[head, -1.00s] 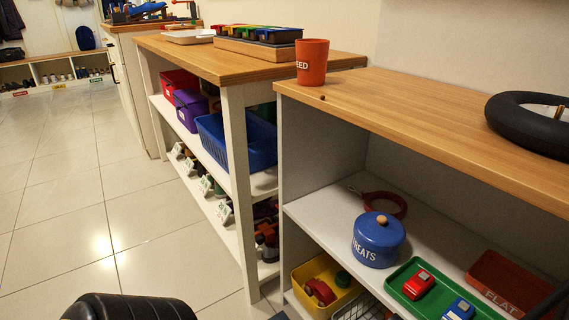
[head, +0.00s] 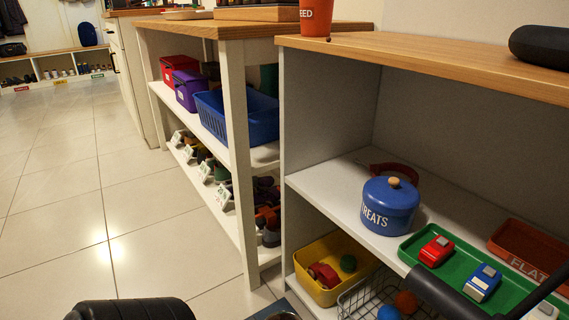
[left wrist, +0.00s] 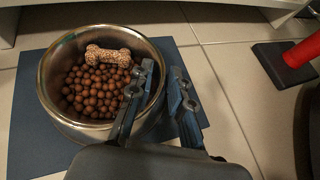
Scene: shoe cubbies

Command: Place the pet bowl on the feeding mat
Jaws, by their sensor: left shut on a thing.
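A steel pet bowl (left wrist: 46,88) full of brown kibble, with a bone-shaped piece on top, fills the left of the left wrist view. My left gripper (left wrist: 161,70) is shut on its right rim, one finger inside and one outside. The blue feeding mat (left wrist: 22,125) lies on the floor below the bowl. The bowl is level and within the mat's area; I cannot tell whether it touches the mat. In the head view only a corner of the mat (head: 271,308) and a sliver of the bowl (head: 284,316) show at the bottom edge. My right gripper is not in view.
A shelf unit (head: 440,50) stands at right with a blue treats tin (head: 390,205), a green tray (head: 460,262) and a yellow bin (head: 335,262). A red object on a dark base (left wrist: 298,55) stands right of the mat. The tiled floor (head: 60,220) at left is clear.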

